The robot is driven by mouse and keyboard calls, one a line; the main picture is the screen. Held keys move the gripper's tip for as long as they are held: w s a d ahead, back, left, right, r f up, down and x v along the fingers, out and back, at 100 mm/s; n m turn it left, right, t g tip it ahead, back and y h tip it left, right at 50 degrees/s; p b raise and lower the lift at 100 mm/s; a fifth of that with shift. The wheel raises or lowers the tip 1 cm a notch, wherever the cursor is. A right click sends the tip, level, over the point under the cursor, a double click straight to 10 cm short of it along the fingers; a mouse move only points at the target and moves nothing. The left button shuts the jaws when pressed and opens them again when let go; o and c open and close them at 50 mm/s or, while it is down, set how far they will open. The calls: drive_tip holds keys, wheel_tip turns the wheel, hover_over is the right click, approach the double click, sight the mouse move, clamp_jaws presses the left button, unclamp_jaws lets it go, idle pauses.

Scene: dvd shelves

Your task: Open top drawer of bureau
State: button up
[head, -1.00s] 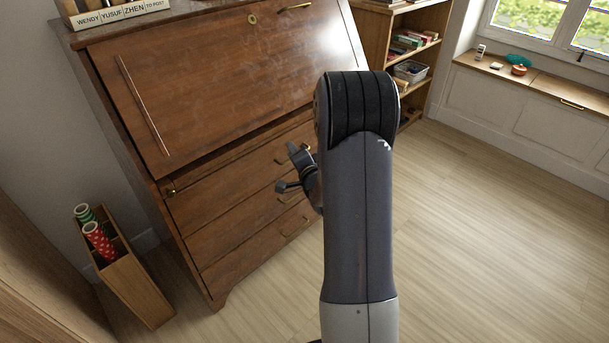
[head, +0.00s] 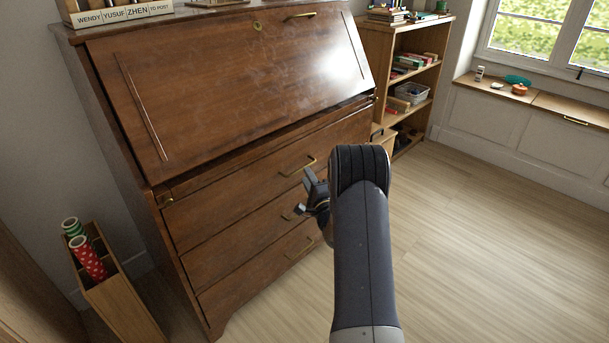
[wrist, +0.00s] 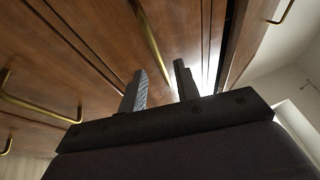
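The brown wooden bureau (head: 240,75) fills the left and middle of the head view, with a slanted front above several drawers. My gripper (head: 304,190) is in front of the drawers, just below that handle in the picture. A brass handle (wrist: 150,42) lies just beyond the fingertips, apparently the top drawer's. Another drawer handle (wrist: 35,107) is to the left.
A box with wrapping rolls (head: 88,262) stands left of the bureau. An open bookshelf (head: 400,75) stands at its right, and a low window bench (head: 510,120) is at the far right. The wooden floor (head: 490,240) on the right is clear.

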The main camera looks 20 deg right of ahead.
drive_tip(key=shift+w+d+r, duration=0.1)
drive_tip(key=shift+w+r, duration=0.1)
drive_tip(key=shift+w, duration=0.65)
drive_tip(key=shift+w+r, duration=0.15)
drive_tip(key=shift+w, duration=0.7)
drive_tip(key=shift+c, duration=0.4)
clamp_jaws()
